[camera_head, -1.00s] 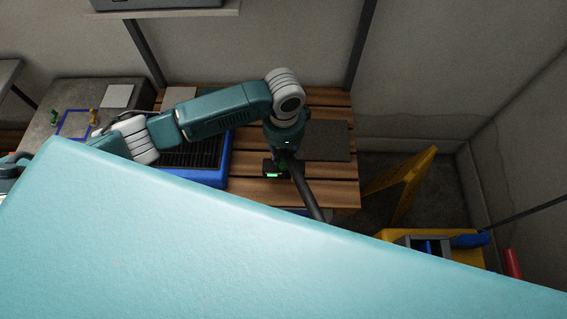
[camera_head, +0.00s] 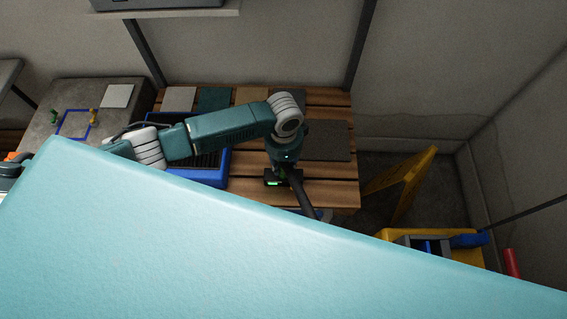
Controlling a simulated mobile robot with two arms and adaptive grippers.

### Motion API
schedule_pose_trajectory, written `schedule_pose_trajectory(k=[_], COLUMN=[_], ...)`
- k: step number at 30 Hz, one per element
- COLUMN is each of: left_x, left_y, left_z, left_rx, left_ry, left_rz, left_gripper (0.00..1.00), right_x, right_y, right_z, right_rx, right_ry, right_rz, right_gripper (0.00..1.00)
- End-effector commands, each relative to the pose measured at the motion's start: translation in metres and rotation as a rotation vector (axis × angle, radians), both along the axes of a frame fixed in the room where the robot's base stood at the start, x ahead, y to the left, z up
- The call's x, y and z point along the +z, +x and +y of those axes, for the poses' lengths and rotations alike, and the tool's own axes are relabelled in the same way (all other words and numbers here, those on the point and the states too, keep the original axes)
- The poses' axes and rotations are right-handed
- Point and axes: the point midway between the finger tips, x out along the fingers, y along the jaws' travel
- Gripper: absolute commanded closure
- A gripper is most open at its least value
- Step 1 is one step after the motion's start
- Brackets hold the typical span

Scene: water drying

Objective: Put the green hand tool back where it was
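My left arm comes in from the left and bends down over the wooden slatted table (camera_head: 335,188). At its end is the green hand tool (camera_head: 299,187), with a dark tube pointing down and right and a small block with a lit green strip. My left gripper (camera_head: 287,165) appears shut on the tool, which moves with the arm; its fingers are too small and covered to make out. The tool's lower end is near the edge of a large pale teal surface (camera_head: 220,250), which hides the lower picture. My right gripper is not in view.
A blue tray (camera_head: 203,178) with a dark grid stands on the table, partly behind my arm. Several flat sample squares lie at the back, with a dark mat (camera_head: 327,141) at right. A yellow folding stand (camera_head: 403,185) and yellow toolbox (camera_head: 400,236) stand to the right.

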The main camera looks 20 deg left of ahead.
Motion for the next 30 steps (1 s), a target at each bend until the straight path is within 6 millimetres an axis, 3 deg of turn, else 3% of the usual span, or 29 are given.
schedule_pose_trajectory(k=[14,30], left_x=[0.009,0.110], left_y=[0.001,0.001], left_z=[0.000,0.000], left_rx=[0.000,0.000], left_ry=[-0.001,0.000], left_rz=[-0.002,-0.001], left_gripper=[0.56,0.56], right_x=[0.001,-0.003], right_y=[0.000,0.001], right_z=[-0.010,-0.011], right_rx=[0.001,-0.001], right_ry=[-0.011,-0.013], right_rz=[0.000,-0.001], right_gripper=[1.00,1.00])
